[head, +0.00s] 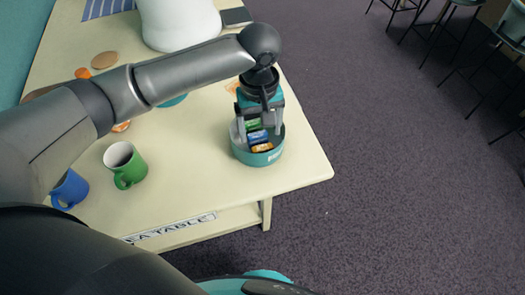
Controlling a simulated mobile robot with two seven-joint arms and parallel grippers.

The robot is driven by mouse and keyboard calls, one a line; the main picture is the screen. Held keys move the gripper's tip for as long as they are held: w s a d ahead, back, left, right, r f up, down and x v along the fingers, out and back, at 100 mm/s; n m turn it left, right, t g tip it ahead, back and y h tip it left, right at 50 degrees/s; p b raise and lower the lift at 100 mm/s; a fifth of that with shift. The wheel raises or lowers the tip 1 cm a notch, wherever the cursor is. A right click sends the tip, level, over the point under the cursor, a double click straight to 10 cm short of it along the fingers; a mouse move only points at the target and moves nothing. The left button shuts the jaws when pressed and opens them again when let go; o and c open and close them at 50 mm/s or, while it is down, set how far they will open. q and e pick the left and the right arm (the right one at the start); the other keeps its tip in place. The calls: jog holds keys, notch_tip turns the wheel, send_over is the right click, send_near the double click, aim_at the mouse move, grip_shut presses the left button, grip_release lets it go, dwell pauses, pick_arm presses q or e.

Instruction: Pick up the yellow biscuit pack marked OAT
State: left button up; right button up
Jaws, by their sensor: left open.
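A round teal tin (262,158) stands near the right front corner of the cream table. In it lie a green pack (253,124), a blue pack (257,136) and a yellow-orange pack (262,147), one in front of another. The yellow-orange pack is nearest the front rim; its lettering is too small to read. My left gripper (259,126) points down over the tin, its two fingers apart on either side of the packs. It holds nothing that I can see. It hides the back part of the tin. My right gripper is not in view.
A large white rounded object (178,22) stands at the back. The table's right edge is close to the tin, with open carpet beyond.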

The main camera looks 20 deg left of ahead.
aim_at(261, 145)
pick_arm(q)
jog(key=f+b, duration=0.1)
jog(key=f, duration=0.4)
jog(key=shift+d, duration=0.2)
jog(key=shift+c, duration=0.2)
jog(key=c, duration=1.1)
